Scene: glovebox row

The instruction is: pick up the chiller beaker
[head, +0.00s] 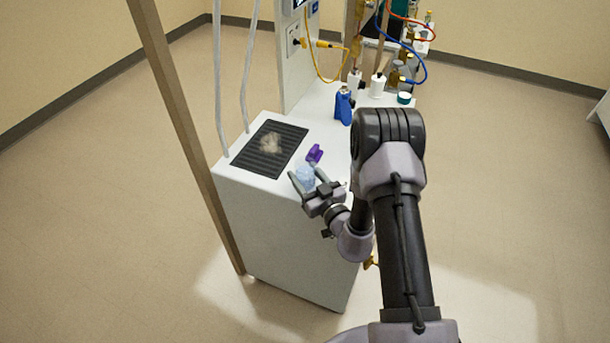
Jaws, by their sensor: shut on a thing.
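The beaker (305,176) is a small, clear, pale-blue vessel at the front part of the white cabinet top. My gripper (306,178) reaches it from the lower right, with one finger on each side, and is shut on it. The beaker's lower part is partly hidden by the fingers. I cannot tell whether it touches the surface or is slightly above it.
A purple object (314,154) lies just behind the beaker. A black ribbed mat (262,163) with a pale patch lies to the left. A blue bottle (343,106), white containers (377,86), cables and a brown post (185,135) stand around. The floor is clear.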

